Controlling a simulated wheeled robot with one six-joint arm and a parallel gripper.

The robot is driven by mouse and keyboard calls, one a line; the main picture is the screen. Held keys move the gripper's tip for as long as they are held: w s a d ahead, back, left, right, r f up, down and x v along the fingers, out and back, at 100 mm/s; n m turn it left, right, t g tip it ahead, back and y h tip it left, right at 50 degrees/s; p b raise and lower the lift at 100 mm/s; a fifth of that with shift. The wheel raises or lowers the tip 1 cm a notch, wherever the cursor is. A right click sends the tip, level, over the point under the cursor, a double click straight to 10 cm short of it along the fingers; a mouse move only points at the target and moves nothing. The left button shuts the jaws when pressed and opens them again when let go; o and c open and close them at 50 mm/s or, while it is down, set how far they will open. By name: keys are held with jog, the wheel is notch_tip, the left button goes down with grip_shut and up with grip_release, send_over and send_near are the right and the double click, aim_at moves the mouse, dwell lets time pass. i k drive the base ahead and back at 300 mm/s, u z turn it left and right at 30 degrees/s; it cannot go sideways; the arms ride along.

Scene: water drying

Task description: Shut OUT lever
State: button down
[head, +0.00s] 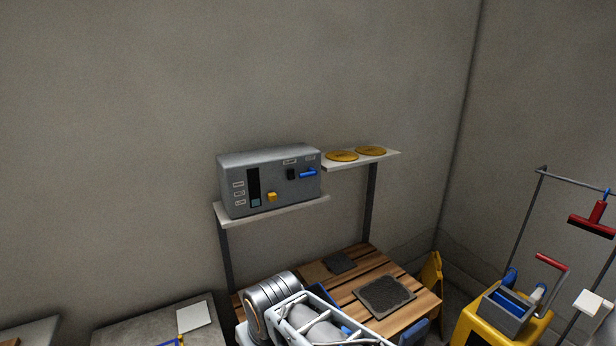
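A grey box-shaped machine (278,160) stands on a wall shelf left of centre. Near the right end of its front is a blue lever (308,174), lying about level. Small labels sit above it, too small to read, so I cannot tell for sure which one is the OUT lever. A black knob (291,174) is just left of the blue lever, and a yellow knob (271,197) is lower down. Parts of my arm show at the bottom centre, well below the machine. My gripper's fingertips are not visible.
Two yellow discs (341,156) lie on a shelf right of the machine. A wooden slatted table (345,290) below holds a dark framed tray (385,310). A yellow bucket (495,325) with a red handle and a rack with a red squeegee (593,220) stand at right.

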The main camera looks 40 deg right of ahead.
aim_at(312, 172)
jog(key=k, duration=1.35)
jog(key=z, duration=0.6)
jog(key=i, duration=1.65)
jog(key=u, duration=0.85)
